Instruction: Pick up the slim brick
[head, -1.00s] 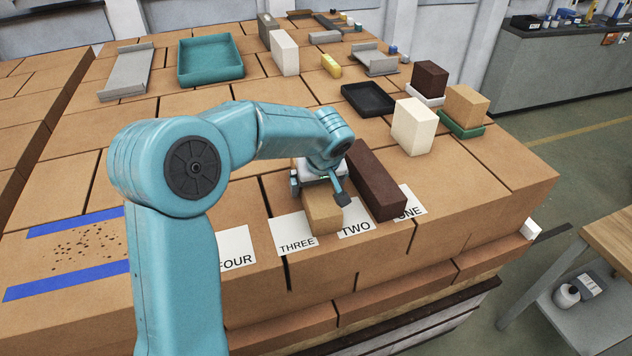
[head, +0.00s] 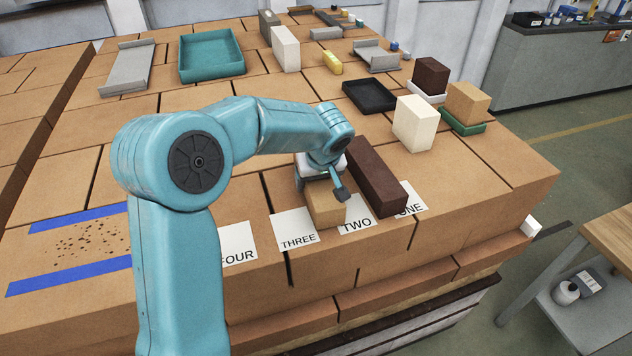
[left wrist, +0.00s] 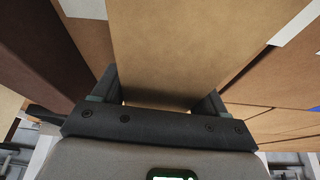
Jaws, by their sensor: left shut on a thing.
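In the left wrist view the tan brick (left wrist: 205,45) runs between the two fingers (left wrist: 160,100). I cannot tell whether its underside is clear of the surface. My right gripper is not in view.
A long dark brown brick (head: 376,177) lies close on the right, by the ONE card (head: 412,200). A cream block (head: 415,123) and black tray (head: 369,97) stand farther back. My left arm hides part of the surface left of the tan brick.

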